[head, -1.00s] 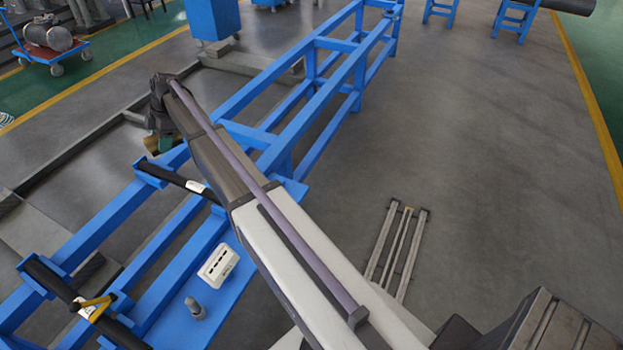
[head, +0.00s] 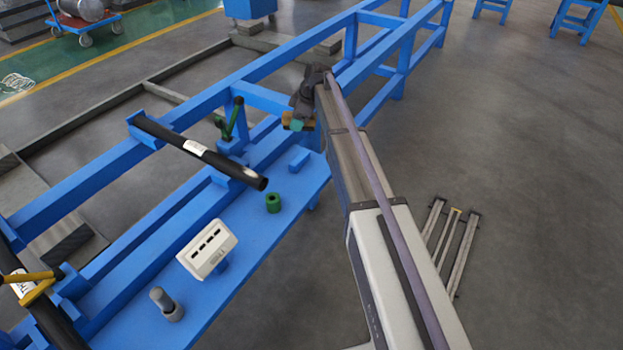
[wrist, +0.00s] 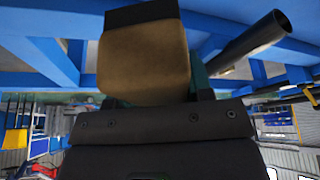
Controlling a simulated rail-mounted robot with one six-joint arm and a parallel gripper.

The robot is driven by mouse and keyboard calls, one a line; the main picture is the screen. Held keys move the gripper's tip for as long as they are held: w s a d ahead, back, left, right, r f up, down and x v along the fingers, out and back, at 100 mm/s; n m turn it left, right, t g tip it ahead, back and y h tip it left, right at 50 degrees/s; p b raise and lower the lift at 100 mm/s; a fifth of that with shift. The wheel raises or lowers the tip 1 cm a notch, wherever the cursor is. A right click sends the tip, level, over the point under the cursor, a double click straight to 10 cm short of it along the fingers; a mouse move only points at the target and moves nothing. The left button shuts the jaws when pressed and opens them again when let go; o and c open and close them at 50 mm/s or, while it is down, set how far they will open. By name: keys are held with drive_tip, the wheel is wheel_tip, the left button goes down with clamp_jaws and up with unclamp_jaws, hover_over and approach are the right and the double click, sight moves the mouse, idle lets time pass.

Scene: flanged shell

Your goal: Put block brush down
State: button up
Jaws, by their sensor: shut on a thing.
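The block brush (wrist: 143,58) fills the middle of the wrist view as a tan block with a dark edge. My gripper (head: 300,120) is shut on it. In the head view the brush (head: 290,120) shows as a small tan and green piece at the end of my arm. It is held near the far right end of the blue bench shelf (head: 262,225), by the blue frame. The fingertips are small and partly hidden by the arm, and I cannot tell how high the brush is above the shelf.
On the shelf are a green cylinder (head: 273,203), a white slotted box (head: 208,250) and a grey cylinder (head: 167,304). A black tube (head: 170,136) lies across the frame, with a green clamp (head: 232,122) beside it. Shelf room is free between the box and green cylinder.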

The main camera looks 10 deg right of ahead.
sight(296, 158)
wheel_tip(296, 158, down, 3)
drive_tip(key=shift+w+a+f+m+b, duration=0.1)
drive_tip(key=shift+a+f+m+b, duration=0.15)
drive_tip(key=shift+b, duration=0.45)
drive_tip(key=shift+r, duration=0.15)
wheel_tip(296, 158, down, 10)
drive_tip(key=b, duration=1)
drive_tip(key=shift+d+f, duration=0.1)
drive_tip(key=shift+f, duration=0.1)
drive_tip(key=shift+r, duration=0.3)
drive_tip(key=shift+f, duration=0.25)
drive_tip(key=shift+f+b, duration=0.1)
drive_tip(key=shift+b, duration=0.25)
drive_tip(key=shift+s, duration=0.25)
